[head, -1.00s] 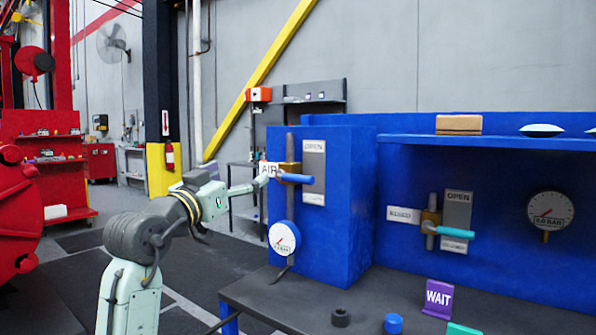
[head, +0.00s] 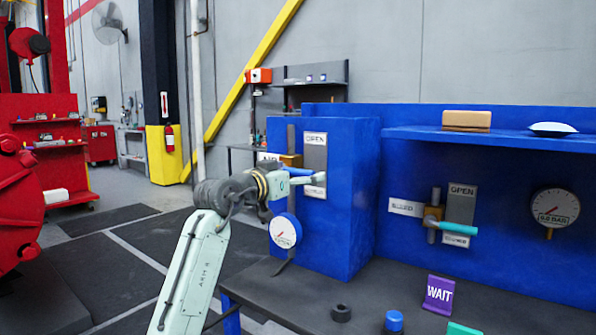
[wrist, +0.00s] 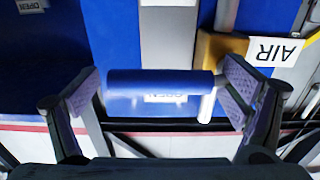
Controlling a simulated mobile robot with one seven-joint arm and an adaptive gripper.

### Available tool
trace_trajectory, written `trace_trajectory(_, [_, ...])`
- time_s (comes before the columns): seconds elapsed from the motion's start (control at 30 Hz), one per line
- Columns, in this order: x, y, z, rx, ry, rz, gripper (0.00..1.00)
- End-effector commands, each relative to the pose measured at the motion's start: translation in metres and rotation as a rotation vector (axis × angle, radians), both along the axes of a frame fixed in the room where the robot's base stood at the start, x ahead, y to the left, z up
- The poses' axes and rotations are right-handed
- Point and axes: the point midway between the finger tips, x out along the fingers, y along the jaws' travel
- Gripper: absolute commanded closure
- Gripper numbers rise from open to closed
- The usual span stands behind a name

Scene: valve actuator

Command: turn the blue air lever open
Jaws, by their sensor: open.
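The blue air lever (head: 301,172) sticks out sideways from a brass valve body (head: 290,159) on the left blue cabinet, partly hidden by my gripper. In the wrist view the lever (wrist: 150,88) lies crosswise between my two fingers, with small lettering on it. My gripper (wrist: 160,100) is open, one finger near each end of the lever; I cannot tell whether either touches. In the head view my gripper (head: 312,184) is at the lever, in front of the plate marked OPEN (head: 315,150). The AIR sign (wrist: 272,50) appears upside down in the wrist view.
A round gauge (head: 284,231) hangs below the valve. To the right are a teal bleed lever (head: 458,228) and a second gauge (head: 555,208). A purple WAIT sign (head: 438,294) and a black ring (head: 341,313) stand on the dark bench.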

Motion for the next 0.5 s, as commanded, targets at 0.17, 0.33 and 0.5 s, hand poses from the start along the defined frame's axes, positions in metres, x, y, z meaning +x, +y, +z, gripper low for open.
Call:
trace_trajectory(0.17, [0.0019,-0.0009,-0.0003,0.000,0.000,0.001,0.07])
trace_trajectory(0.33, [0.0017,-0.0010,-0.0003,0.000,0.000,0.001,0.11])
trace_trajectory(0.5, [0.0016,-0.0010,-0.0003,0.000,0.000,0.000,0.22])
